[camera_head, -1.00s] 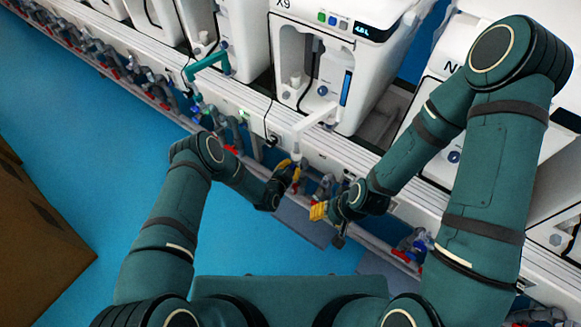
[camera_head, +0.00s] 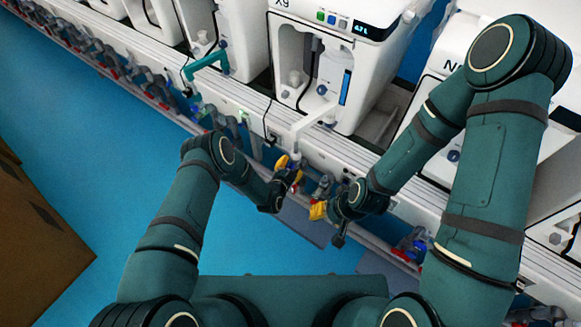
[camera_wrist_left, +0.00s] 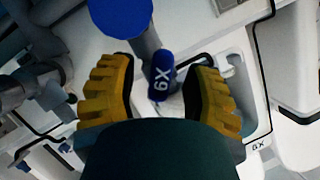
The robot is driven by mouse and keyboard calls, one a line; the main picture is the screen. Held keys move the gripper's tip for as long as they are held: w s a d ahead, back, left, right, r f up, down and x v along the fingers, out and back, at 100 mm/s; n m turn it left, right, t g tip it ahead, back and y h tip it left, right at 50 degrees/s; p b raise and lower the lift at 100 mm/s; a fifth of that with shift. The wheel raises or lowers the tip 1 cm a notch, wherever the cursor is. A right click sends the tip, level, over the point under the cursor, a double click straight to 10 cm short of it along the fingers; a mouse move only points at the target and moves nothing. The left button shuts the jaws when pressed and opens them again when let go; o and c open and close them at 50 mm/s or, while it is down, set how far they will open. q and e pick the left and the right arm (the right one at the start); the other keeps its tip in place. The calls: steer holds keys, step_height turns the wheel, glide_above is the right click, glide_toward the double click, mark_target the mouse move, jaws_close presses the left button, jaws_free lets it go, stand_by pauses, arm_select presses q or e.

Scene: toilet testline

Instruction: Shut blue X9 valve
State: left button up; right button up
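The blue X9 valve handle (camera_wrist_left: 162,83), with white lettering, shows in the left wrist view between the two yellow fingers of my left gripper (camera_wrist_left: 166,80). The fingers are apart, with a gap on both sides of the handle. In the head view my left gripper (camera_head: 289,167) is at the pipe rail below the X9 machine (camera_head: 345,75), and the valve is hidden or too small to make out there. My right gripper (camera_head: 318,211) hangs to the right, near the same rail. Its yellow fingers are too small to tell their opening.
A blue round cap (camera_wrist_left: 121,14) is close above the handle in the left wrist view. A blue and red valve (camera_head: 412,246) is on the rail farther right. Several more valves line the rail at left. The blue floor (camera_head: 95,165) is open at left.

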arm_select(q)
steer(key=v, duration=1.2)
steer(key=shift+f, duration=0.15)
